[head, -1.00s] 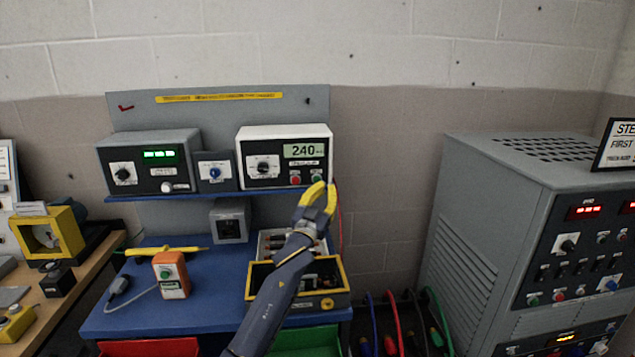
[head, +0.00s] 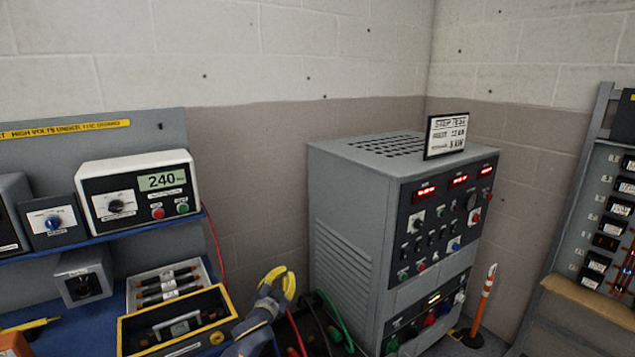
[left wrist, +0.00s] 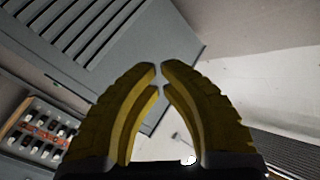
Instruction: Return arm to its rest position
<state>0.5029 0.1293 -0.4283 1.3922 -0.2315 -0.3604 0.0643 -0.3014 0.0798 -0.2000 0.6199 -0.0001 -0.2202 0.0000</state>
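My left gripper (head: 285,281) shows low in the middle of the head view. It is between the yellow-rimmed box on the bench and the grey cabinet, in front of the cables. In the left wrist view its two yellow curved fingers (left wrist: 160,74) come almost together at the tips, with nothing seen between them. My right gripper is not in either view.
The grey cabinet (head: 340,214) with red displays stands right of the gripper. The yellow-rimmed box (head: 129,331) and a white meter reading 240 (head: 110,172) are at left. Red and green cables (head: 336,322) hang behind. An orange post (head: 483,303) stands farther right.

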